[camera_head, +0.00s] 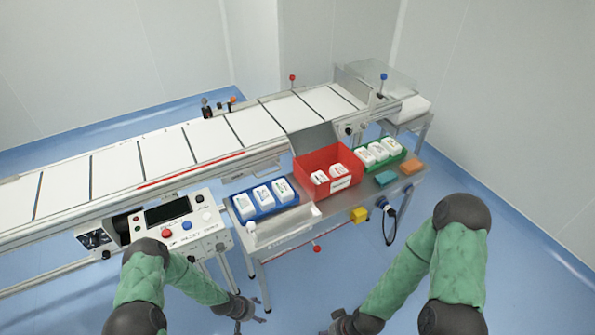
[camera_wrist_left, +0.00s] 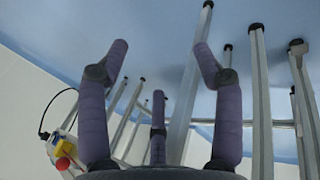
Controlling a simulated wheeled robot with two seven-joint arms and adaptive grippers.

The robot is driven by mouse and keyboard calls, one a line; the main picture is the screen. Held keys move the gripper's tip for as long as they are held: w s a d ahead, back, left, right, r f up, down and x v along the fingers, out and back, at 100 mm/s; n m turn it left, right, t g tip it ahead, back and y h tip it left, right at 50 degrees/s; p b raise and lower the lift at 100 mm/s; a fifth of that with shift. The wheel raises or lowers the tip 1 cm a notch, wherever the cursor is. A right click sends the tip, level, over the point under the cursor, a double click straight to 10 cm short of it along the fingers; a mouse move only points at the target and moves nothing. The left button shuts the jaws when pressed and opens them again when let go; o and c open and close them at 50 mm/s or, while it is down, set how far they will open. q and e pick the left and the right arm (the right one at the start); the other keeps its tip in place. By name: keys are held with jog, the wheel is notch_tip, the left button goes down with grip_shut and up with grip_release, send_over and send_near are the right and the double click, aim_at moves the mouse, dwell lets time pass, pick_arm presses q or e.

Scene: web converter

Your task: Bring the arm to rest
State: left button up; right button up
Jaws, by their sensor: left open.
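My left gripper (camera_head: 258,311) hangs low over the blue floor, in front of the machine's side table and below its top. In the left wrist view its fingers (camera_wrist_left: 160,62) are spread wide apart with nothing between them. The green left arm (camera_head: 146,275) comes in from the lower left. My right gripper (camera_head: 343,326) is at the bottom edge of the head view, partly cut off, below the table and apart from it. Its fingers do not show clearly. The green right arm (camera_head: 455,265) bends down from the right.
A side table (camera_head: 330,211) holds a blue tray (camera_head: 240,211) and a green tray (camera_head: 399,158) with white packs, and a red bin (camera_head: 312,162). A control panel (camera_head: 197,227) stands left. Behind runs a long conveyor (camera_head: 165,152). Table legs (camera_wrist_left: 258,100) are near the left gripper.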

pick_arm(q)
jog(key=s+d+r+g, duration=0.1)
jog(key=s+d+r, duration=0.2)
jog(key=s+r, duration=0.4)
jog(key=s+d+r+m, duration=0.1)
jog(key=s+d+r, duration=0.2)
jog(key=s+r, duration=0.4)
notch_tip(320, 180, up, 3)
jog(key=shift+f+g, duration=0.2)
jog(key=shift+g, duration=0.2)
